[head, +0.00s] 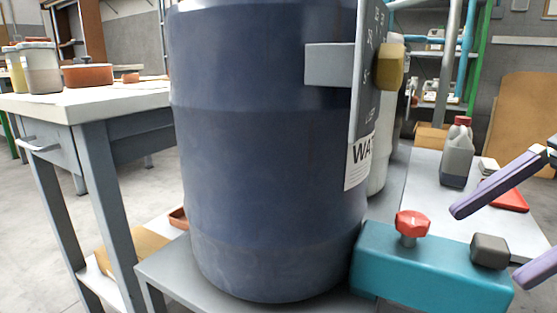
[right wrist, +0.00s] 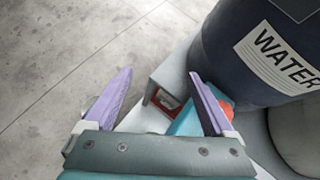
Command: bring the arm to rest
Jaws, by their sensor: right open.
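My right gripper (head: 487,246) comes in from the right edge of the head view. Its two purple fingers are spread apart with nothing between them. The right wrist view also shows this gripper (right wrist: 160,73) open and empty. In the head view the fingers appear at the right end of a teal box (head: 430,268) with a red knob (head: 411,222) and a dark grey block (head: 490,251) on top. I cannot tell the gap between fingers and box. In the right wrist view the teal box (right wrist: 187,121) shows partly behind the right finger. My left gripper is not in view.
A large dark blue barrel (head: 265,150) labelled WATER fills the middle, on a grey bench (head: 165,272). A panel with a yellow knob (head: 389,68) stands before it. A grey bottle (head: 457,158) and red tray (head: 510,196) are behind. Bare floor (right wrist: 70,60) lies left in the wrist view.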

